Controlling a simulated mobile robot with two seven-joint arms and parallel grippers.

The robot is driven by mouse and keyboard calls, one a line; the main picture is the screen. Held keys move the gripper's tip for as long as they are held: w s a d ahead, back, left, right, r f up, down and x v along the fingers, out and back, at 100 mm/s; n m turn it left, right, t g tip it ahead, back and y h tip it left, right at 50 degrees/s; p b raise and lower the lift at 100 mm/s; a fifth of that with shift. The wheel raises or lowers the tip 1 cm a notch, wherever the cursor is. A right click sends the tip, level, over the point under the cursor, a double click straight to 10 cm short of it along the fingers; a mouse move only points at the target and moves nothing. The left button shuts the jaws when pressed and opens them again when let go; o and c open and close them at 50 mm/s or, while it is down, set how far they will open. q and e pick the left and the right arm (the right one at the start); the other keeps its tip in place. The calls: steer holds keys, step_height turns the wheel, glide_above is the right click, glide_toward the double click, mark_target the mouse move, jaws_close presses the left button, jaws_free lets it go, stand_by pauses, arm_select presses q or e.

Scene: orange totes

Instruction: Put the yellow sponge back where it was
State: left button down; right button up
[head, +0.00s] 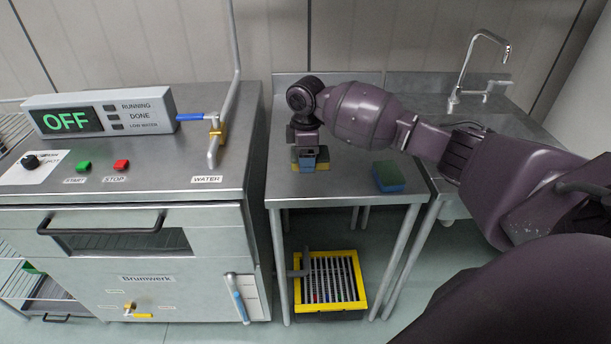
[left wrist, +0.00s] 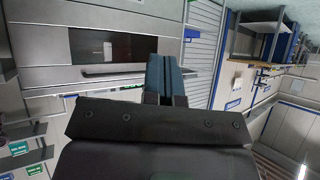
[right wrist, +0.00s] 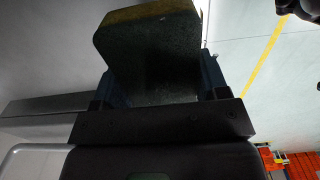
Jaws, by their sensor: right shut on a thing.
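The yellow sponge (head: 322,166) is in my right gripper (head: 309,156), over the left part of the steel table. Its yellow edges show on both sides of the blue fingers; the middle is hidden by them. I cannot tell whether it touches the table top. In the right wrist view the sponge (right wrist: 150,60) is a dark greenish block with a yellow edge, between the two fingers (right wrist: 165,85). My left gripper (left wrist: 165,75) shows only in the left wrist view, its blue fingers together with nothing between them.
A blue sponge with a green top (head: 388,176) lies on the steel table (head: 350,186) to the right. A machine (head: 130,230) reading OFF stands left of the table. A sink tap (head: 470,65) is at the back right. A yellow-rimmed crate (head: 360,306) sits under the table.

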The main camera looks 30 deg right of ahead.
mark_target(306, 182)
steer(key=shift+f, duration=0.8)
step_height(306, 182, down, 4)
steer(key=shift+b, duration=0.45)
steer(key=shift+f, duration=0.35)
arm_select(q)
steer(key=shift+w+d, duration=0.1)
steer(key=shift+w, duration=0.4)
arm_select(e)
steer(key=shift+f, duration=0.15)
steer(key=o, duration=1)
steer(key=shift+c, duration=0.2)
arm_select(q)
steer(key=shift+s+f, duration=0.1)
steer(key=shift+s, duration=0.1)
